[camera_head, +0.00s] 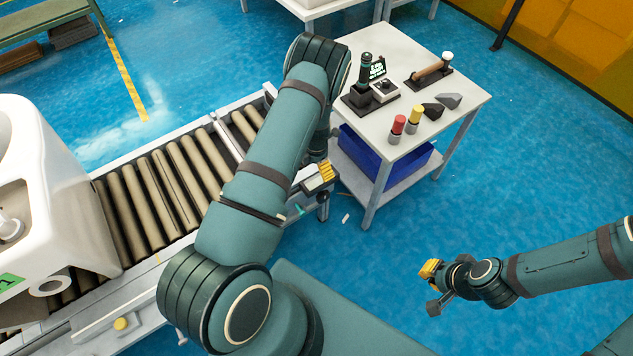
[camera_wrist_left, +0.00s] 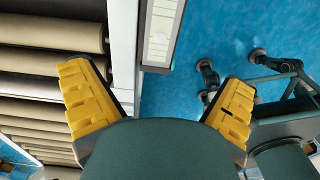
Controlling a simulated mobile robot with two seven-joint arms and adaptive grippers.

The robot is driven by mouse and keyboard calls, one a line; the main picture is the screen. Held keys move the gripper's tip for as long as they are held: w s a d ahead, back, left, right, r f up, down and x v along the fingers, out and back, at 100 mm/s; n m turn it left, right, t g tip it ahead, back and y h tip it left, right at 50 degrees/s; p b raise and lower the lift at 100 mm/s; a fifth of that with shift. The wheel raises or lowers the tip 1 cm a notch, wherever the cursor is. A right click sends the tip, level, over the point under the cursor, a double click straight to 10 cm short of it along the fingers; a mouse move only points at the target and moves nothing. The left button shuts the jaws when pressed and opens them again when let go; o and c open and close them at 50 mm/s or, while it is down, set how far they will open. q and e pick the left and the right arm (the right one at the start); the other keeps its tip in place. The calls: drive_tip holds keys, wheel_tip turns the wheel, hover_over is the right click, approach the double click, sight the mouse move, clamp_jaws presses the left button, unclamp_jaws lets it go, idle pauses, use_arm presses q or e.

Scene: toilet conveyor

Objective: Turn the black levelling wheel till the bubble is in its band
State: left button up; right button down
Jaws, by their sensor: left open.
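I cannot make out the black levelling wheel or its bubble in either view; my left arm hides part of the conveyor's end in the head view. My left gripper (camera_head: 319,177) is beside that end, its yellow finger pads showing. In the left wrist view my left gripper (camera_wrist_left: 157,85) is open, its two yellow-padded fingers wide apart with nothing seen between them. A pale strip in a grey frame (camera_wrist_left: 161,35) lies beyond the fingers along the conveyor's edge; I cannot tell whether it is the level. My right gripper (camera_head: 432,285) hangs over open floor at the right, its opening unclear.
The roller conveyor (camera_head: 160,190) carries a white toilet (camera_head: 65,190) at the left. A white table (camera_head: 455,100) behind my left gripper holds red and yellow-capped bottles, tools and a small display. A blue bin (camera_head: 375,160) sits below. Blue floor is free at the right.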

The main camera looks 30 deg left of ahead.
use_arm(q)
drive_tip(key=shift+r, duration=0.15)
wheel_tip(320, 180, up, 10)
drive_tip(key=p, duration=0.6)
drive_tip(key=shift+p, duration=0.3)
